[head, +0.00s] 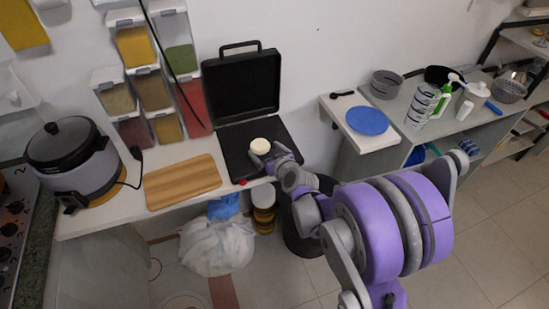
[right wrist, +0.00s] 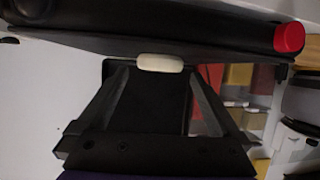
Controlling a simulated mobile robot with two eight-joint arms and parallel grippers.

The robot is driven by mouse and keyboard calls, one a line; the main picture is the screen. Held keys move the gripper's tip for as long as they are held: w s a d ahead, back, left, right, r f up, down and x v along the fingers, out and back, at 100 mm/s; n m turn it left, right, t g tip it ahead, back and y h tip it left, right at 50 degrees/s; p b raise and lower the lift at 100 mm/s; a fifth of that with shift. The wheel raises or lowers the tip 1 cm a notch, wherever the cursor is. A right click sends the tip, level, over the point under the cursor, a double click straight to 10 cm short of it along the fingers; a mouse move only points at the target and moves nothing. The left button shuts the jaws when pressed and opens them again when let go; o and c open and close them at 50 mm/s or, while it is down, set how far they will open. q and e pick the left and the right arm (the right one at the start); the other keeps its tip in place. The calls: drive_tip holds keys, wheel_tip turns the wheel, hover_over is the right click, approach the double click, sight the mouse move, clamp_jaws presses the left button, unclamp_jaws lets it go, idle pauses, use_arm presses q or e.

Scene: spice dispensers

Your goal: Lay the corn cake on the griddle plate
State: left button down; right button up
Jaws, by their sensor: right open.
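The corn cake (head: 260,146) is a pale round disc on the black lower griddle plate (head: 233,150), whose lid (head: 241,86) stands open. My right gripper (head: 266,157) is open at the cake's near side, over the plate's front part. In the right wrist view, which looks upside down, the cake (right wrist: 160,62) appears flat against the griddle (right wrist: 220,42), centred between the spread fingertips (right wrist: 160,75), with a gap on each side. My left gripper is not in view.
A wooden board (head: 182,181) lies left of the griddle, beside a cooker (head: 73,160). Spice dispensers (head: 146,85) hang on the wall at left. A blue plate (head: 367,120) rests on a side shelf to the right. A red knob (right wrist: 289,37) is on the griddle's front.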

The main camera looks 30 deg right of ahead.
drive_tip(key=d+v, duration=0.1)
drive_tip(key=v, duration=0.7)
drive_tip(key=s+a+n+g+y, duration=0.1)
drive_tip(key=s+a+g, duration=0.1)
drive_tip(key=s+a, duration=0.3)
drive_tip(key=s+a+n+g+y, duration=0.1)
drive_tip(key=s+a+g+y, duration=0.1)
drive_tip(key=a, duration=0.5)
drive_tip(key=s+a+f+g, duration=0.1)
drive_tip(key=s+g, duration=0.1)
drive_tip(key=s, duration=0.3)
drive_tip(key=s+a+f+g+h, duration=0.1)
drive_tip(key=s+g, duration=0.1)
drive_tip(key=s, duration=0.4)
drive_tip(key=shift+a+m+p, duration=0.3)
drive_tip(key=shift+a+p, duration=0.05)
drive_tip(key=shift+p, duration=0.05)
drive_tip(key=shift+f, duration=0.15)
